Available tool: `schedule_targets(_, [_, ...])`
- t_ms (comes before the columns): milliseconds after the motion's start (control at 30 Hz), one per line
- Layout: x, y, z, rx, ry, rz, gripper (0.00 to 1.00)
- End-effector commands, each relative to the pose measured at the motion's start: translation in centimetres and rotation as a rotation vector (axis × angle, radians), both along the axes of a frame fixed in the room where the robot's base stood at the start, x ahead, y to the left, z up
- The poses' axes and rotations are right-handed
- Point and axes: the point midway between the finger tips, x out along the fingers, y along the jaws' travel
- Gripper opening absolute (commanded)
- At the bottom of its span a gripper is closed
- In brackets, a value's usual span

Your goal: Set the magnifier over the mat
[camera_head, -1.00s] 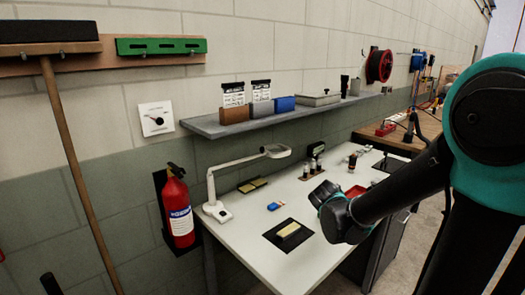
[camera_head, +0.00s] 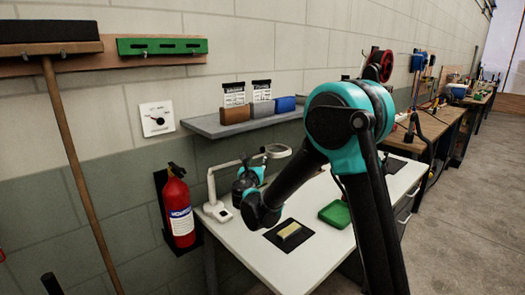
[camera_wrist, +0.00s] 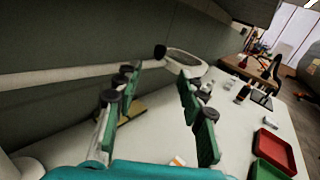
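The magnifier is a white desk lamp on a jointed arm. Its base (camera_head: 217,210) stands at the table's back left and its round head (camera_head: 278,151) is raised near the wall. The head (camera_wrist: 187,62) and white arm (camera_wrist: 60,76) also show in the wrist view. The black mat (camera_head: 270,236) lies near the table's front edge with a yellowish block (camera_head: 289,230) on it; the head is behind it, not above it. My gripper (camera_wrist: 158,78) is open and empty, its fingers pointing toward the magnifier's arm and head. In the head view my arm hides part of the magnifier's arm.
A green tray (camera_head: 335,213) lies right of the mat, and a red tray (camera_wrist: 278,148) shows in the wrist view. Bottles (camera_wrist: 243,93) stand farther along the table. A wall shelf (camera_head: 215,130) holds small boxes above the table. A fire extinguisher (camera_head: 178,207) hangs at left.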

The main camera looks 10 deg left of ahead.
Motion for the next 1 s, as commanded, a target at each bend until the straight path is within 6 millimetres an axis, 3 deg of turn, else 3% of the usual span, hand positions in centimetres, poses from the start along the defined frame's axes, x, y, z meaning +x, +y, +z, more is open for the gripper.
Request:
schedule_targets(400, [8.5,0.0,0.0,0.002,0.001,-0.003,0.40])
schedule_targets(600, [11.7,0.1,0.0,0.003,0.001,-0.003,0.40])
schedule_targets(800, [13.2,0.2,0.0,0.003,0.001,-0.001,0.40])
schedule_targets(1000, [13.5,0.2,0.0,0.003,0.001,-0.001,0.40])
